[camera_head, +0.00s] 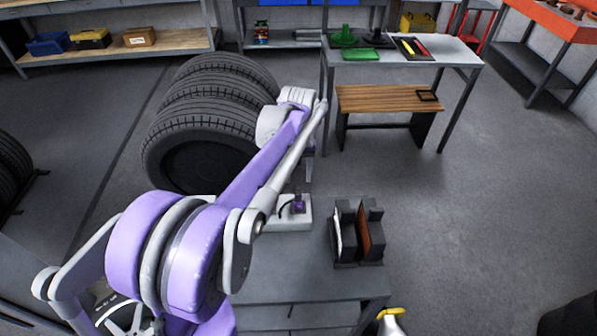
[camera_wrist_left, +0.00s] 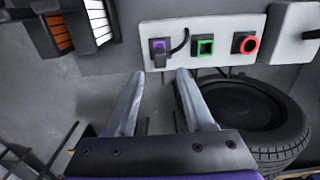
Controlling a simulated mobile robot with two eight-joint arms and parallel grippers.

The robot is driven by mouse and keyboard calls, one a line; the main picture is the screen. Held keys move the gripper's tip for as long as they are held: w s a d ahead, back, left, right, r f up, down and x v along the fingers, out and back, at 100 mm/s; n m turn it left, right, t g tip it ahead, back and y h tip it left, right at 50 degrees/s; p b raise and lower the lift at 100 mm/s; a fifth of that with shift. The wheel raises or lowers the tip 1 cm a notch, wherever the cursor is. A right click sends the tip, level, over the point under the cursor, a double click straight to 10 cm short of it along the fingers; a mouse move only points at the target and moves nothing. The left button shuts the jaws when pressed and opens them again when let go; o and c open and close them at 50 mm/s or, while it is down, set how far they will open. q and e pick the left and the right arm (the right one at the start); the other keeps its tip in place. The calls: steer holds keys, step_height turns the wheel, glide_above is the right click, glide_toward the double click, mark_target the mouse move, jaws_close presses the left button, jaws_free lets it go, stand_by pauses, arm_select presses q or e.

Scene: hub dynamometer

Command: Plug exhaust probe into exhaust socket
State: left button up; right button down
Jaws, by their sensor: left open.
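A white panel box (camera_head: 290,220) sits on the grey bench, and it spans the top of the left wrist view (camera_wrist_left: 220,35). A small purple plug-like piece (camera_wrist_left: 158,46), which may be the exhaust probe, sits on it with a black cable; it also shows in the head view (camera_head: 298,204). Beside it are a green square fitting (camera_wrist_left: 205,46) and a red round fitting (camera_wrist_left: 246,43); I cannot tell which, if either, is the exhaust socket. My left gripper (camera_wrist_left: 160,74) is open and empty, its fingertips below the purple piece in that picture. My right gripper is not in view.
Stacked tyres (camera_head: 205,120) stand behind the bench. A dark holder with upright plates (camera_head: 357,235) stands on the bench (camera_head: 300,275), right of the panel box. A wooden-topped low bench (camera_head: 385,98) is farther back.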

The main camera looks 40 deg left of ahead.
mark_target(298, 191)
arm_select(q)
steer(key=shift+f+b, duration=2.05)
steer(key=shift+f, duration=2.15)
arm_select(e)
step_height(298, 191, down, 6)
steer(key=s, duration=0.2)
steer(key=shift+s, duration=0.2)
arm_select(q)
jaws_close()
steer(key=shift+r+p, duration=0.4)
steer(key=shift+r, duration=0.3)
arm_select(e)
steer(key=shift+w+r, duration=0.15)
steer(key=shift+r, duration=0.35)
